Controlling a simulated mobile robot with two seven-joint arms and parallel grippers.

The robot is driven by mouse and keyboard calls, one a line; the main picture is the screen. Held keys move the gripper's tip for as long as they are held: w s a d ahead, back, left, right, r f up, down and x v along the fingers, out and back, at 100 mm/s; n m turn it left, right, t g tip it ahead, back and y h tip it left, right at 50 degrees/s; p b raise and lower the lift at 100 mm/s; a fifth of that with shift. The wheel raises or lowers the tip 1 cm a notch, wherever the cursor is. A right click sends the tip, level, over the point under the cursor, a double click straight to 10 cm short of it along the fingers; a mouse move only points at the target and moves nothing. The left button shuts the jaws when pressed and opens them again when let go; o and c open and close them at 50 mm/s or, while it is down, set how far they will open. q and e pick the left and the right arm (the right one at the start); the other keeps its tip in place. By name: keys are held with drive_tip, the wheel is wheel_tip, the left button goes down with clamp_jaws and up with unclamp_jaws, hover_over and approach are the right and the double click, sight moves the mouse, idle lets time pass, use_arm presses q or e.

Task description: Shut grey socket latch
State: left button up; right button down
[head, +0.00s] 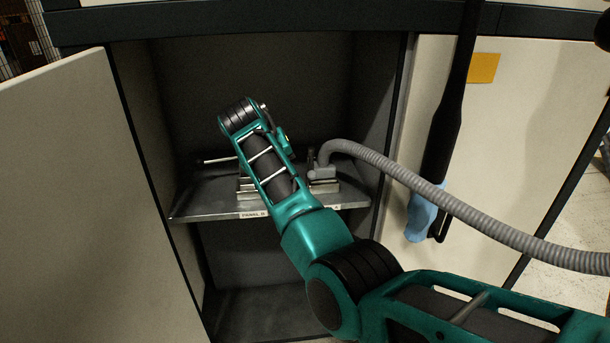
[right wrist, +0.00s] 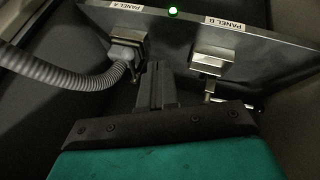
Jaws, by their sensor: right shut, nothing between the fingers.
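The grey hose (head: 440,200) ends in a grey plug (head: 323,173) seated at a metal socket (head: 324,187) on the shelf's right part. In the right wrist view this plugged socket (right wrist: 126,45) sits under the PANEL A label. A second metal socket block (right wrist: 212,58) by the PANEL B label has no plug. A thin rod with a bright end (right wrist: 209,92) shows beside it. My right gripper (right wrist: 155,75) is shut and empty, its fingertips between the two sockets, nearer the plugged one. My arm hides the gripper in the head view. I cannot make out the latch's position.
The metal shelf (head: 200,202) spans the open cabinet. A cabinet door (head: 60,190) stands open at left. The hose crosses the right side. A green light (right wrist: 173,11) glows on the panel edge.

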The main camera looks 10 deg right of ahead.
sight(313, 164)
wheel_tip(313, 164, up, 4)
drive_tip(key=a, duration=0.2)
use_arm(q)
drive_tip(key=shift+w+d+f+h+b, duration=0.2)
drive_tip(key=shift+d+f+b, duration=0.35)
drive_tip(key=shift+b, duration=0.45)
drive_tip(key=shift+w+d+f+h+b, duration=0.15)
drive_tip(key=shift+d+f+b, duration=0.15)
drive_tip(key=shift+f+b, duration=0.5)
use_arm(e)
drive_tip(key=w+d+f, duration=0.4)
drive_tip(key=d+f, duration=0.4)
drive_tip(key=shift+w+f, duration=0.15)
drive_tip(key=shift+w, duration=0.25)
use_arm(q)
drive_tip(key=shift+r, duration=0.15)
